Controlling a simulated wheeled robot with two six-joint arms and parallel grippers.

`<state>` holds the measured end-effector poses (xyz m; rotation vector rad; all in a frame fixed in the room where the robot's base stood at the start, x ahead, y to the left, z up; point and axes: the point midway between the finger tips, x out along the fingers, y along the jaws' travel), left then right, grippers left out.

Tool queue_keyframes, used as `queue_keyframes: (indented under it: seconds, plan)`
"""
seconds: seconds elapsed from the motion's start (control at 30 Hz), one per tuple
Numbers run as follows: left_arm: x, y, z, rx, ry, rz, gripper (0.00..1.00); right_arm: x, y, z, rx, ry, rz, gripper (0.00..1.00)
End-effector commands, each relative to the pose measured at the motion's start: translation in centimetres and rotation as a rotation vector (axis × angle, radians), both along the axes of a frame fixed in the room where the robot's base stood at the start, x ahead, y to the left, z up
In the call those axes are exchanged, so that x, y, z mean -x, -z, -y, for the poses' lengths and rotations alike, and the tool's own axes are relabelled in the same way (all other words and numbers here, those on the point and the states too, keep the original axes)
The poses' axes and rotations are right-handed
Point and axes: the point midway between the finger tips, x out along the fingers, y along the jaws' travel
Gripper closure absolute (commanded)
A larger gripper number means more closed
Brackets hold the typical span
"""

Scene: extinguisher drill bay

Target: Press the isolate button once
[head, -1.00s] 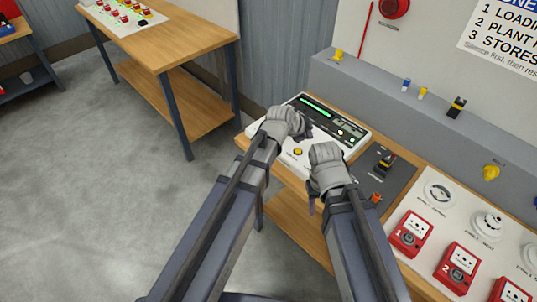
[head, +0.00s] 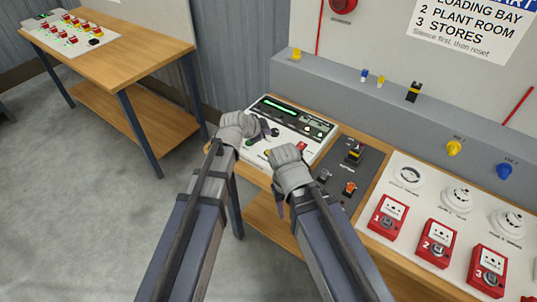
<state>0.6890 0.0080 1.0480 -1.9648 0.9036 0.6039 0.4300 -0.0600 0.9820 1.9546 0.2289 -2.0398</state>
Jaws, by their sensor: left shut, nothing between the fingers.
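A white control panel (head: 318,148) with a dark display and green lit bar sits on the wooden bench. A red button (head: 301,147) and a yellow-green button (head: 268,153) show on it. Their labels are too small to read, so I cannot tell which control is the isolate button. My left gripper (head: 264,130) is shut and empty over the panel's left part, its dark fingers near a dark round control (head: 275,132). My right gripper (head: 281,208) is at the panel's front edge; its wrist hides most of its fingers and part of the panel.
Right of the panel is a dark plate (head: 340,187) with a yellow-black switch (head: 354,152) and an orange knob (head: 349,188). Several red call points, including one (head: 388,217), stand further right. A grey ledge (head: 330,90) runs behind. Another bench (head: 140,58) is at the left.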

Motion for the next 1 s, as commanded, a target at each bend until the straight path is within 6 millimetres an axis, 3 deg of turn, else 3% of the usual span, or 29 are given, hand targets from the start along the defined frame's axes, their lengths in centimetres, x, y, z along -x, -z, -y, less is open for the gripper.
queue_keyframes:
  seconds: [0.3, 0.5, 1.0]
  plan:
    - [0.0, 4.9, 0.0, 0.0, 0.0, 0.0, 1.0, 0.0, 4.8, 0.0, 0.0, 0.001, 0.0, 0.5]
    - [0.0, 7.0, 0.0, 0.0, 0.0, 0.0, 1.0, 0.0, 7.0, 0.0, 0.0, 0.001, 0.0, 0.5]
    - [0.0, 7.3, 0.0, 0.0, 0.0, 0.0, 1.0, 0.0, 7.3, 0.0, 0.0, 0.0, 0.0, 0.5]
